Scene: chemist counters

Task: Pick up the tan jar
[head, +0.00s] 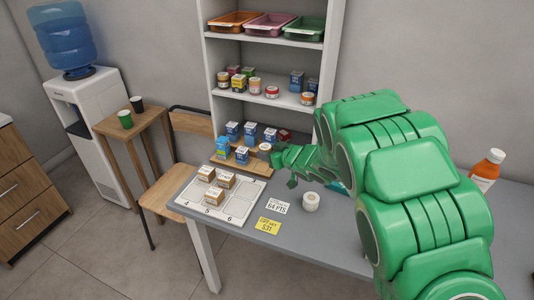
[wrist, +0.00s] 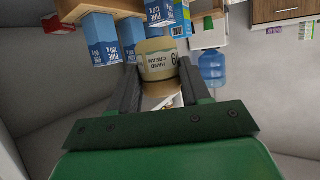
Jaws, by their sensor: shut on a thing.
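The tan jar (wrist: 157,62) has a cream label reading "HARD CREAM", upside down in the wrist view. My gripper (wrist: 158,78) is shut on it, with one dark finger on each side. In the head view the jar (head: 265,147) shows small at the tip of my green gripper (head: 275,152), by the right end of the wooden stepped rack (head: 256,167). I cannot tell whether the jar still touches the rack. My arm hides part of the counter behind it.
Blue-and-white boxes (head: 242,154) stand on the rack close to the jar. A numbered white tray (head: 238,203) holds several small brown boxes. A white tape roll (head: 311,201) and price cards (head: 268,226) lie in front. An orange bottle (head: 486,170) stands at right.

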